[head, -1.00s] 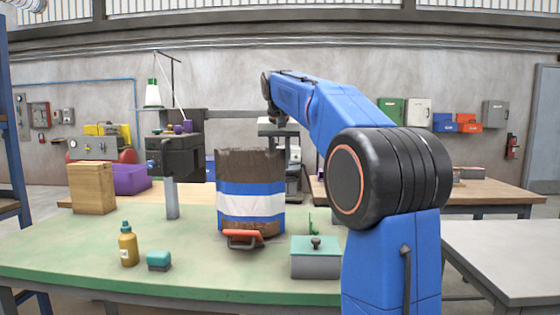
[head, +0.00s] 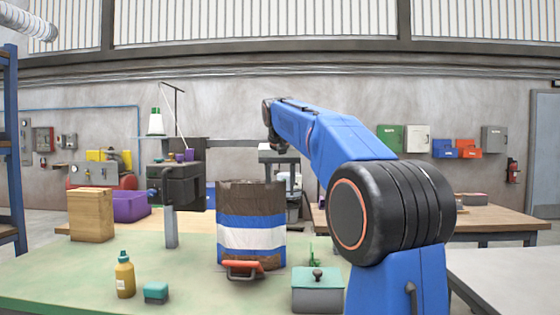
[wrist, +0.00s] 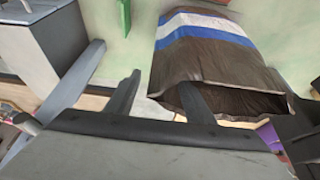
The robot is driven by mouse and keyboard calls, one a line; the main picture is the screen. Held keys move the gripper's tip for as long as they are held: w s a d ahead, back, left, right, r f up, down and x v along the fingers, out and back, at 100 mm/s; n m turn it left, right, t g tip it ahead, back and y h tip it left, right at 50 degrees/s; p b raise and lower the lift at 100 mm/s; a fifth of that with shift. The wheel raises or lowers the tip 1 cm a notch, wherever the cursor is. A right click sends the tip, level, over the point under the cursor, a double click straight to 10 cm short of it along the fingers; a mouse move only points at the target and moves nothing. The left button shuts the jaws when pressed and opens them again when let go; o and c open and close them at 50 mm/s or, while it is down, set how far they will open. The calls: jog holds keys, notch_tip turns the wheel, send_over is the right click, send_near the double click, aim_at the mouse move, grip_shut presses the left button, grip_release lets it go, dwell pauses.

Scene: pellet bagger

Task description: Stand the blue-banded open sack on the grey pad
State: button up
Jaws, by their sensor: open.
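The blue-banded open sack (head: 251,232) stands upright on the green table in the head view, brown with blue and white bands. In the wrist view the sack (wrist: 222,65) is at the upper right, its dark open mouth toward the bottom of the picture. My gripper (wrist: 159,79) is open and holds nothing. Its right finger shows over the sack's mouth and its left finger outside the sack; I cannot tell whether they touch it. In the head view the fingers cannot be made out clearly. I cannot clearly pick out the grey pad.
An orange-handled tool (head: 243,268) lies in front of the sack. A teal-lidded box (head: 318,292) stands to its right. A yellow bottle (head: 124,276) and a teal block (head: 156,292) are at the front left. A dark machine head (head: 178,187) stands left of the sack.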

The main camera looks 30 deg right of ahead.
jog(key=v, duration=1.6)
jog(key=s+a+f+n, duration=0.2)
jog(key=s+a+f, duration=0.3)
jog(key=s+f, duration=0.6)
jog(key=s+a+f+n+y, duration=0.1)
jog(key=s+a+f, duration=0.4)
jog(key=s+f, duration=0.7)
jog(key=s+a+f+n+t+y, duration=0.1)
jog(key=s+a+f+n, duration=0.2)
jog(key=s+f, duration=0.8)
notch_tip(320, 180, down, 15)
jog(key=shift+a+f+n, duration=0.1)
jog(key=shift+a+n, duration=0.3)
jog(key=shift+a, duration=0.55)
jog(key=shift+s, duration=0.15)
